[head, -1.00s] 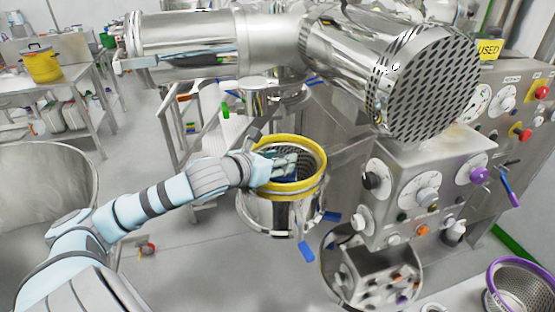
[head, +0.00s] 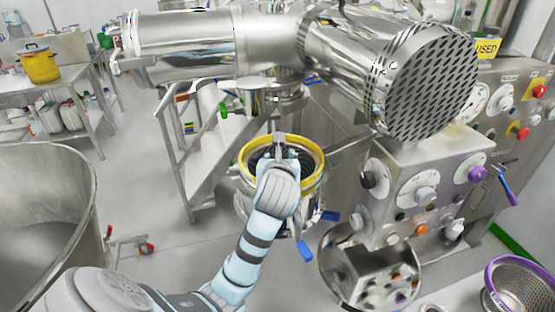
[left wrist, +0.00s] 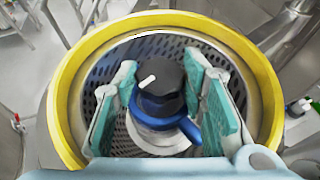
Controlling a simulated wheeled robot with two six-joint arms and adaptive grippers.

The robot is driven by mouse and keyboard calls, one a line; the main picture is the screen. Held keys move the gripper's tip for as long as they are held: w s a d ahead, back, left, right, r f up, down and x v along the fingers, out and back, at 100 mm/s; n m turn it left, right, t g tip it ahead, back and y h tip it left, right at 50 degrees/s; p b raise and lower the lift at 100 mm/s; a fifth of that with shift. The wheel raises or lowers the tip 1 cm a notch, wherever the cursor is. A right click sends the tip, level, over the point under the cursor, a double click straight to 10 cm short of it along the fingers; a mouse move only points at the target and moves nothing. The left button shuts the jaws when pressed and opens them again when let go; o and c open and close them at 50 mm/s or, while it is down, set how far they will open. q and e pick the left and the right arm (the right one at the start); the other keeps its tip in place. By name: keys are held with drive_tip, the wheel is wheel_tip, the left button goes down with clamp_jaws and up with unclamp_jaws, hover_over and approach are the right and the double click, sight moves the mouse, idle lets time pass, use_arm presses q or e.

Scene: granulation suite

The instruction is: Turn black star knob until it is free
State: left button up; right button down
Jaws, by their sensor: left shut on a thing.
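The black star knob (left wrist: 162,72) has a white mark on top and sits above a blue part with a lever (left wrist: 165,108), inside a yellow-rimmed vessel. My left gripper (left wrist: 160,92) is shut on the knob, with its green-padded fingers on either side of it. In the head view my left gripper (head: 277,158) reaches down into the vessel from the front and hides the knob. The vessel's yellow rim (head: 318,154) surrounds the fingers. My right gripper is in neither view.
A large steel duct with a perforated end (head: 425,82) hangs above and to the right of the vessel. A control panel with dials (head: 425,180) stands on the right. A big steel bowl (head: 75,165) is on the left. Blue handles (head: 305,250) stick out below the vessel.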

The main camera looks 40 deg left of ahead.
use_arm(q)
drive_tip(key=n+g+y, duration=0.3)
drive_tip(key=shift+w+d+n, duration=0.2)
drive_tip(key=shift+w+n, duration=0.05)
drive_tip(key=shift+n, duration=0.05)
drive_tip(key=shift+w+n+g+y, duration=0.1)
drive_tip(key=shift+n+g+y, duration=0.8)
drive_tip(key=shift+n+g, duration=0.65)
drive_tip(key=o, duration=1.2)
drive_tip(key=shift+c, duration=0.2)
drive_tip(key=shift+r, duration=0.2)
wheel_tip(320, 180, up, 10)
drive_tip(key=shift+f, duration=0.25)
